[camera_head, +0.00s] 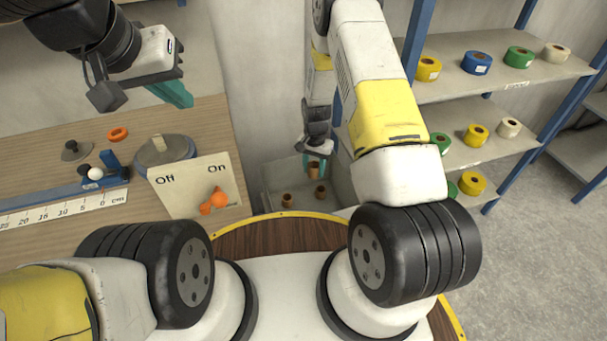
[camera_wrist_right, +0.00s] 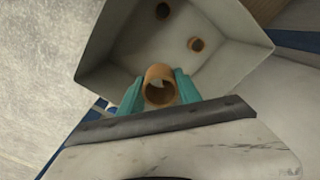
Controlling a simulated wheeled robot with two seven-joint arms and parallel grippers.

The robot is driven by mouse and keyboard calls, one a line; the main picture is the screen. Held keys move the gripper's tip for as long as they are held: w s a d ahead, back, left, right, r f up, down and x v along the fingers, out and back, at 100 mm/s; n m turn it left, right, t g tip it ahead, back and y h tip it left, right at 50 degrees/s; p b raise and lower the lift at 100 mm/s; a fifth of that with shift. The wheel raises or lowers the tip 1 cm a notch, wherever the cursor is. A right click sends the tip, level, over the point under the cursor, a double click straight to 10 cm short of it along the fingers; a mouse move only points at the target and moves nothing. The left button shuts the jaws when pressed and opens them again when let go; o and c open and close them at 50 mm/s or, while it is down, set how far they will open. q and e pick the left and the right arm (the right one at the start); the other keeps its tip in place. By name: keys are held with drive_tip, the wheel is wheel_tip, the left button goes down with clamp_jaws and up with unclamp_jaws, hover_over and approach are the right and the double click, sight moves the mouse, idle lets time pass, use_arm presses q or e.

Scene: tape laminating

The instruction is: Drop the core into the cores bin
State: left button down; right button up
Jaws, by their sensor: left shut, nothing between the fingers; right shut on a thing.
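My right gripper (camera_head: 315,160) reaches down over the grey cores bin (camera_head: 268,193) beside the table. In the right wrist view, its teal fingers (camera_wrist_right: 159,91) are shut on a brown cardboard core (camera_wrist_right: 158,76), held over the bin's near side. The bin (camera_wrist_right: 110,62) is open and holds two other cores, one (camera_wrist_right: 163,12) and another (camera_wrist_right: 196,44), lying apart on its floor. In the head view the held core (camera_head: 314,172) is small beneath the fingers. My left gripper (camera_head: 178,94) is above the table at the left, shut and empty.
The wooden table (camera_head: 100,240) carries a ruler (camera_head: 65,209), a round grey device (camera_head: 165,150), an orange ring (camera_head: 118,134) and an Off/On panel (camera_head: 195,184) with an orange knob. A shelf rack (camera_head: 490,75) with several coloured tape rolls stands at the right.

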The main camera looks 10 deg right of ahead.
drive_tip(key=shift+f, duration=0.8)
drive_tip(key=o, duration=1.4)
wheel_tip(320, 180, up, 8)
